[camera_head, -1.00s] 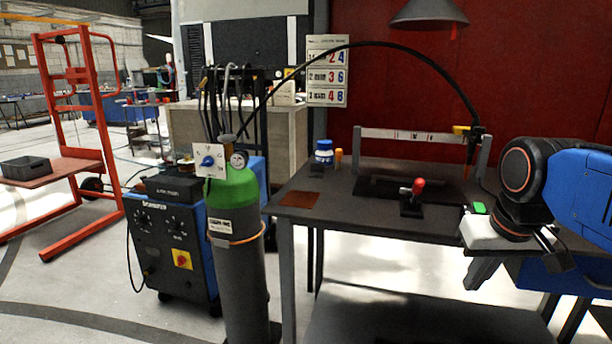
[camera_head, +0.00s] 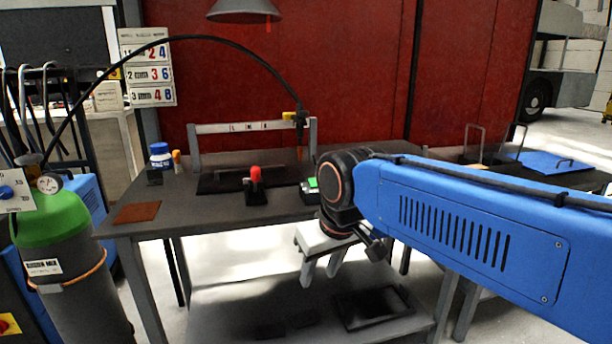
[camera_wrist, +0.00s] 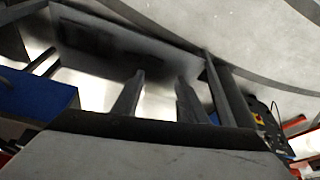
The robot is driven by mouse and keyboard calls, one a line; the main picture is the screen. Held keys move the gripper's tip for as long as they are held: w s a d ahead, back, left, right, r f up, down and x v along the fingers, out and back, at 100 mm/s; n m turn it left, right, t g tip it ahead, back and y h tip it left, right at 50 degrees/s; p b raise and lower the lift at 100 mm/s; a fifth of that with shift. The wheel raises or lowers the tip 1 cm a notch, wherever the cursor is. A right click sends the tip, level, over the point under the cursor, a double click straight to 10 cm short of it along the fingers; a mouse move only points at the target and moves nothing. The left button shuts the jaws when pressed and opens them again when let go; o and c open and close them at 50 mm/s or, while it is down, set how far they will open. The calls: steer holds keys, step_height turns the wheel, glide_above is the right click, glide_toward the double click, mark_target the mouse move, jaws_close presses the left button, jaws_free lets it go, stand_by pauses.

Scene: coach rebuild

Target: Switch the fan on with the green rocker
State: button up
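The green rocker (camera_head: 312,183) shows in the head view on a small dark box near the right part of the workbench top, just left of my arm's wrist, which hides part of the box. My gripper (camera_head: 321,276) hangs in front of the bench's front edge, below the rocker in the picture, with its fingers pointing down. The fingers are apart with nothing between them, and the wrist view shows the same gap (camera_wrist: 160,85). The rocker is not visible in the wrist view. I cannot make out a fan for certain; a grey hood (camera_head: 244,10) hangs above the bench.
The workbench (camera_head: 200,215) carries a red-knobbed lever (camera_head: 255,180), a blue-lidded jar (camera_head: 160,156) and a torch (camera_head: 299,125) on a hose. A green-topped gas cylinder (camera_head: 52,215) stands at left. A lower shelf lies under the bench. A blue panel (camera_head: 548,162) lies at right.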

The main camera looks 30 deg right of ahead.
steer(key=w+d+r+m+g, duration=0.1)
steer(key=w+d+r, duration=0.2)
steer(key=w+r, duration=0.4)
steer(key=w+d+r+g, duration=0.15)
steer(key=w+r, duration=0.35)
steer(key=r, duration=0.5)
step_height(320, 180, up, 11)
steer(key=m+g, duration=0.2)
glide_above(314, 184)
steer(key=shift+t, duration=0.25)
step_height(314, 184, down, 18)
steer(key=shift+r, duration=0.15)
steer(key=shift+c, duration=0.3)
